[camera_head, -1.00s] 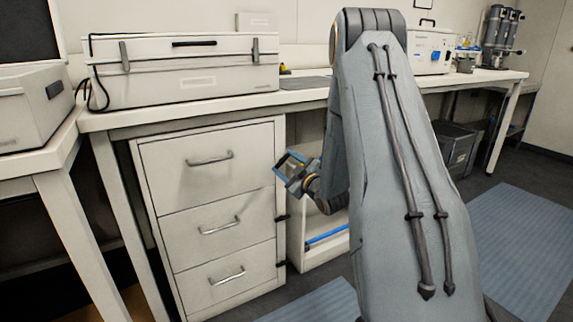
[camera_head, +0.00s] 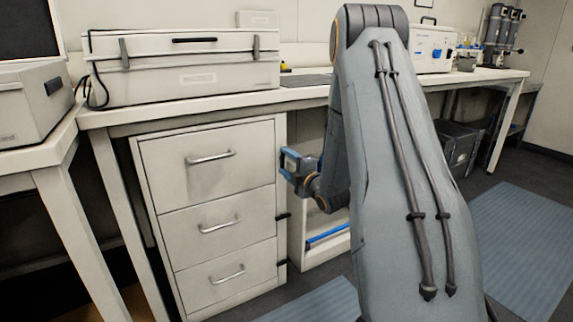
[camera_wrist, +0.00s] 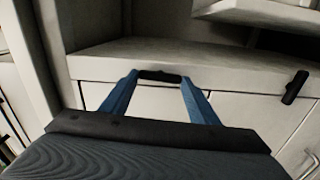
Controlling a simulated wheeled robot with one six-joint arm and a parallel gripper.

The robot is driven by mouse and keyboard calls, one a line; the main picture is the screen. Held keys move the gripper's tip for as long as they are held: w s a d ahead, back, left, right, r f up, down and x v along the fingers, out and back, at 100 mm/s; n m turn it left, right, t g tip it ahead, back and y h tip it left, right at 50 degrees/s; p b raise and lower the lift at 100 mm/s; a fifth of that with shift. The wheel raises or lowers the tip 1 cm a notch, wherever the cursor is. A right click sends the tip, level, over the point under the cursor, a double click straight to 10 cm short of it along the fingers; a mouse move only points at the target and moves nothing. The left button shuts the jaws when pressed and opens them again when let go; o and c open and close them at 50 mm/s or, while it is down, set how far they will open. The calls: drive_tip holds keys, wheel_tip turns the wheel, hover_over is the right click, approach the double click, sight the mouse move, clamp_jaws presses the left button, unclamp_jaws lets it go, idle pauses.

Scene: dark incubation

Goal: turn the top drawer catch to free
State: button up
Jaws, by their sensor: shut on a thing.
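The white cabinet (camera_head: 208,215) under the bench has its top drawer (camera_head: 205,165) shut. My gripper (camera_head: 287,162) is at the right edge of that drawer; in the head view it hides the top catch. In the wrist view the black top drawer catch (camera_wrist: 160,76) lies between the blue fingertips of my gripper (camera_wrist: 160,84), which is shut on it. The catch lies sideways, roughly along the drawer edge. The middle drawer catch (camera_wrist: 295,87) stands nearly upright in that view, at a clearly different angle. It also shows in the head view (camera_head: 282,216).
The lower catch (camera_head: 281,264) sits by the bottom drawer (camera_head: 225,277). An open white shelf unit (camera_head: 320,240) stands right of the cabinet, close to my gripper. The bench top (camera_head: 300,96) is above. Metal handles stick out from the drawer fronts.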

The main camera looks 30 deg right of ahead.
drive_tip(key=shift+n, duration=0.5)
drive_tip(key=o, duration=1)
drive_tip(key=shift+o, duration=0.2)
drive_tip(key=shift+s, duration=0.1)
drive_tip(key=s+p, duration=0.1)
drive_tip(key=s, duration=0.6)
drive_tip(key=shift+s+d, duration=0.15)
drive_tip(key=shift+s, duration=0.15)
